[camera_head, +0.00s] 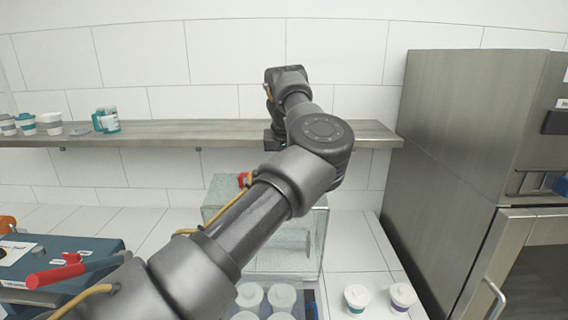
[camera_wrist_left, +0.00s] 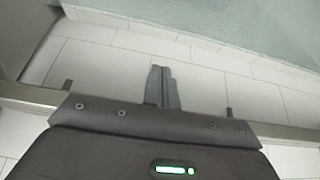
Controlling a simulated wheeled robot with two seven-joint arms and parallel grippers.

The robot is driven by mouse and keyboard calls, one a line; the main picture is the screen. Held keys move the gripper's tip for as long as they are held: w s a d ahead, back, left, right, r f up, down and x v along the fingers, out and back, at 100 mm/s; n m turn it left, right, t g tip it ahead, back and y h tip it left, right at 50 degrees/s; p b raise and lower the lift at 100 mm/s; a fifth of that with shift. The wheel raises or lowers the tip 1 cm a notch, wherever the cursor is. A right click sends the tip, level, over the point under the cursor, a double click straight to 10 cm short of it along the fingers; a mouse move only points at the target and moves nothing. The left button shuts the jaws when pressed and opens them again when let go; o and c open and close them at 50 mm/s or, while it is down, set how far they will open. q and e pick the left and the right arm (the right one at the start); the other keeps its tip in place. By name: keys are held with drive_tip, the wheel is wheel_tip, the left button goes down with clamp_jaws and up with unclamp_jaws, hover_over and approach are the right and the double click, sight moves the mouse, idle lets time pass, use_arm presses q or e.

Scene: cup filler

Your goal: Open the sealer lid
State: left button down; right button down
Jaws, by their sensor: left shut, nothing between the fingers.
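A blue machine (camera_head: 62,262) with a red lever handle (camera_head: 78,271) sits at the lower left in the head view; I cannot tell for sure that it is the sealer. A clear, greenish box (camera_head: 310,240) stands on the counter in the middle, partly behind my left arm. My left arm reaches from the lower left up over this box. My left gripper shows in the wrist view (camera_wrist_left: 162,85) with its fingers together and empty; in the head view its fingers are hidden behind the arm. A pale green pane (camera_wrist_left: 250,25) crosses the top of the wrist view. My right gripper is out of view.
A wall shelf (camera_head: 185,133) holds several cups and a teal container (camera_head: 107,120). Several white-lidded cups (camera_head: 282,297) stand at the bottom centre, with two more (camera_head: 357,298) to the right. A steel cabinet (camera_head: 450,150) closes off the right side.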

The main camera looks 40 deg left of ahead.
use_arm(q)
drive_tip(key=shift+s+d+f+p, duration=0.35)
drive_tip(key=shift+s+d+p, duration=0.1)
drive_tip(key=shift+s+d, duration=0.15)
drive_tip(key=shift+s+d+f+p, duration=0.3)
drive_tip(key=shift+s+d+p, duration=0.15)
drive_tip(key=shift+s, duration=0.1)
drive_tip(key=shift+s+d, duration=0.15)
drive_tip(key=shift+f, duration=0.25)
drive_tip(key=shift+a, duration=0.2)
drive_tip(key=shift+d, duration=0.1)
